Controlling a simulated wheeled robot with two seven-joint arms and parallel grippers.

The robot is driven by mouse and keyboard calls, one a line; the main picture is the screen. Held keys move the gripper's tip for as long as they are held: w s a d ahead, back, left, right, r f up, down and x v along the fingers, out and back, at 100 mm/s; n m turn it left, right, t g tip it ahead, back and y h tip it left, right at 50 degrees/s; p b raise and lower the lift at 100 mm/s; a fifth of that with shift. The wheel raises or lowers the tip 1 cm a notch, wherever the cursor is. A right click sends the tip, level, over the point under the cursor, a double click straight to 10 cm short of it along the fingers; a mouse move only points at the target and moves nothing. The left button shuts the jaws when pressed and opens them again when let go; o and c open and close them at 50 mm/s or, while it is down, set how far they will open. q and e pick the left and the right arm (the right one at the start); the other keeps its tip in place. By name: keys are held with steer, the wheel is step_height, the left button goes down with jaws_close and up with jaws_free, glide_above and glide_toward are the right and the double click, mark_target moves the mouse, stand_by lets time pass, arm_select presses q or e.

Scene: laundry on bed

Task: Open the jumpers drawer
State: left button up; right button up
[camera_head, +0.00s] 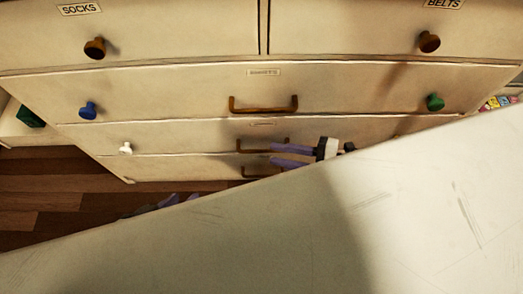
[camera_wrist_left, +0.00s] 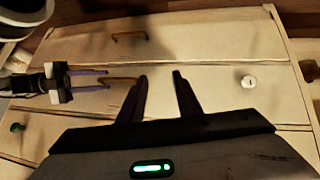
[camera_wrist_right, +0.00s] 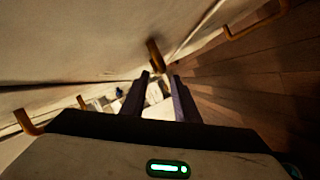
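A cream dresser has several drawers, all looking shut. Only the SOCKS (camera_head: 79,9) and BELTS (camera_head: 443,3) labels read clearly. The lower labels are too small, so I cannot tell which drawer is jumpers. A brown bar handle (camera_head: 263,109) is on the drawer below them. My right gripper (camera_head: 271,155) is open, fingers pointing left, at the handle (camera_head: 247,147) of the white-knob drawer. In the right wrist view that handle (camera_wrist_right: 155,56) is just ahead of the fingertips. My left gripper (camera_wrist_left: 160,76) is open and empty, low before the dresser; the head view mostly hides it.
The bottom drawer has another handle (camera_wrist_left: 130,38). Blue (camera_head: 88,110), green (camera_head: 435,102) and white (camera_head: 125,148) knobs stick out. Wooden floor (camera_head: 40,190) shows at left. A large pale scratched surface covers the lower head view.

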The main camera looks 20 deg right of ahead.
mark_target(267, 152)
steer(key=b+x, duration=0.1)
steer(key=x, duration=0.5)
jaws_close()
